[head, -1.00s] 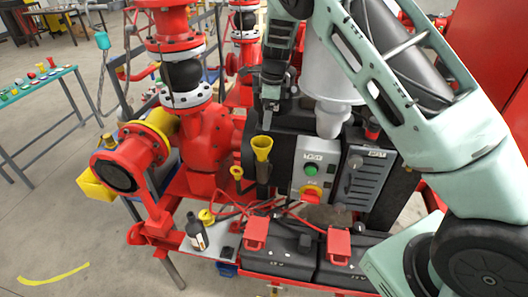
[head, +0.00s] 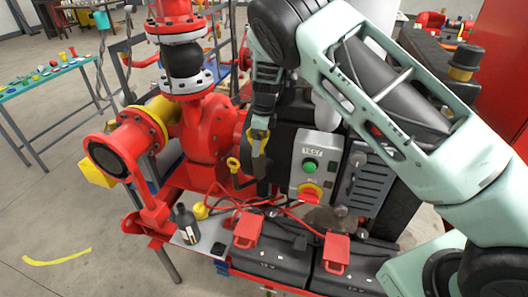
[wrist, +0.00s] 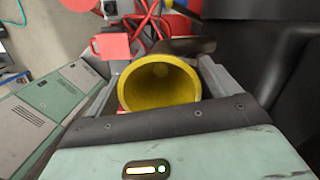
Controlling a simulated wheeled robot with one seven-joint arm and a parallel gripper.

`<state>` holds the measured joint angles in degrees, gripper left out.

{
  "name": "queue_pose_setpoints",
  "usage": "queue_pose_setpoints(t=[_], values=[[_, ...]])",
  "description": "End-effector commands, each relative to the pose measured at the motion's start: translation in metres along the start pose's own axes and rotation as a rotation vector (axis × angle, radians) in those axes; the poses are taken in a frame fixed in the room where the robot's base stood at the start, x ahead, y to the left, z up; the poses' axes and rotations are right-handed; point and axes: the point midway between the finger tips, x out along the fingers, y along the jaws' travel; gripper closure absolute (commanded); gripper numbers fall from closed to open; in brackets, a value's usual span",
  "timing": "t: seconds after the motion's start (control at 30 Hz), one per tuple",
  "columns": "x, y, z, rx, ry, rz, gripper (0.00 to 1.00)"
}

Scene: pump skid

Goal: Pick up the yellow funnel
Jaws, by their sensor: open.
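The yellow funnel (wrist: 160,88) shows in the wrist view with its round mouth facing the camera, between the two fingers of my gripper (wrist: 155,75). The fingers are apart, one on each side of the funnel, and open. In the head view my gripper (head: 260,143) points down over the funnel (head: 254,134), in front of the dark pump body. The fingers cover much of the funnel there, and its lower part is hidden. I cannot tell whether a finger touches it.
A grey control box (head: 316,163) with a green button and red-yellow switch stands just right of the gripper. The red pump (head: 205,135) is on the left.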

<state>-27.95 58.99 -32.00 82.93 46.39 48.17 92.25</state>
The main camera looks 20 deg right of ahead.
Motion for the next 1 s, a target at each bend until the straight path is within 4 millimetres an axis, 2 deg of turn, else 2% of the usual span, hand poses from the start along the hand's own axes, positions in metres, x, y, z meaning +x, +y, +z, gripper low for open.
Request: queue_pose_setpoints(t=[0.03, 0.1, 0.33, 0.37, 0.5, 0.53, 0.57, 0.83, 1.0], values=[[0.014, 0.003, 0.003, -0.002, 0.002, 0.001, 0.12], [0.02, 0.004, 0.007, -0.002, 0.001, 0.0, 0.12], [0.02, 0.005, 0.009, 0.0, 0.0, 0.0, 0.12], [0.019, 0.005, 0.009, 0.0, 0.0, 0.0, 0.15], [0.019, 0.005, 0.009, 0.0, 0.0, 0.0, 0.54], [0.019, 0.005, 0.009, 0.0, 0.0, 0.0, 0.62], [0.019, 0.005, 0.009, 0.0, 0.0, 0.0, 0.65], [0.019, 0.005, 0.009, 0.0, 0.0, 0.0, 0.65], [0.011, 0.005, 0.01, 0.0, 0.0, 0.0, 0.65]])
